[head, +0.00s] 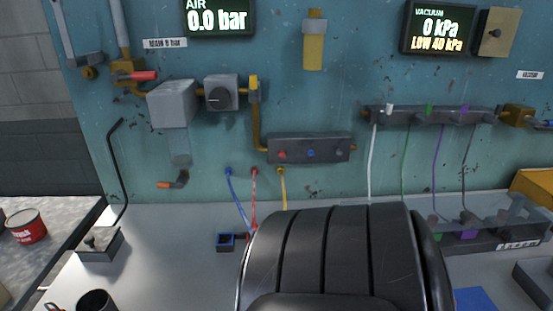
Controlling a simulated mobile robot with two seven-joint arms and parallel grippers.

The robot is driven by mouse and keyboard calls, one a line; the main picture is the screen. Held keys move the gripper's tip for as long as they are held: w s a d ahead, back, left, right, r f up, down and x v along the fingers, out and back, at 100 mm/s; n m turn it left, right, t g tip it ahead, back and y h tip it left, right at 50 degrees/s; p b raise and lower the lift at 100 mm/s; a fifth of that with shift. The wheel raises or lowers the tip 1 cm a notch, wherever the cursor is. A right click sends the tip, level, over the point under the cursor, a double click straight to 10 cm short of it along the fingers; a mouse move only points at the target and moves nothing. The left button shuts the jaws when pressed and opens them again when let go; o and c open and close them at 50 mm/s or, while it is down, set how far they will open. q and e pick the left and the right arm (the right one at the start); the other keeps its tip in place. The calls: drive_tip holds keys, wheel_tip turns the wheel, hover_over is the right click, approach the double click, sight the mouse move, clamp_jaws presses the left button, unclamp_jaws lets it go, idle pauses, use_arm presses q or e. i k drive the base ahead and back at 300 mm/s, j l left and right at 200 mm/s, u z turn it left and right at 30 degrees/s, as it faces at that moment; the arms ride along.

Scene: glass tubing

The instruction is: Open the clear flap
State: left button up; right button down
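A see-through panel (518,212), which looks like the clear flap, is at the right on the bench. It stands over a dark strip (490,242) with green and purple fittings. The flap is faint against the bench, and its hinge and exact tilt are hard to make out. It appears to cover the strip. Neither of my grippers is in the head view.
A large black ribbed shape fills the lower middle and hides the bench there; I cannot tell whether it is mine. Thin tubes hang from a manifold (430,115) down behind the flap. A blue pad (474,299) and a grey block (537,280) lie in front.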

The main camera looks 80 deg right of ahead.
sight(465, 216)
drive_tip(key=j+z, duration=0.1)
drive_tip(key=z, duration=3.7)
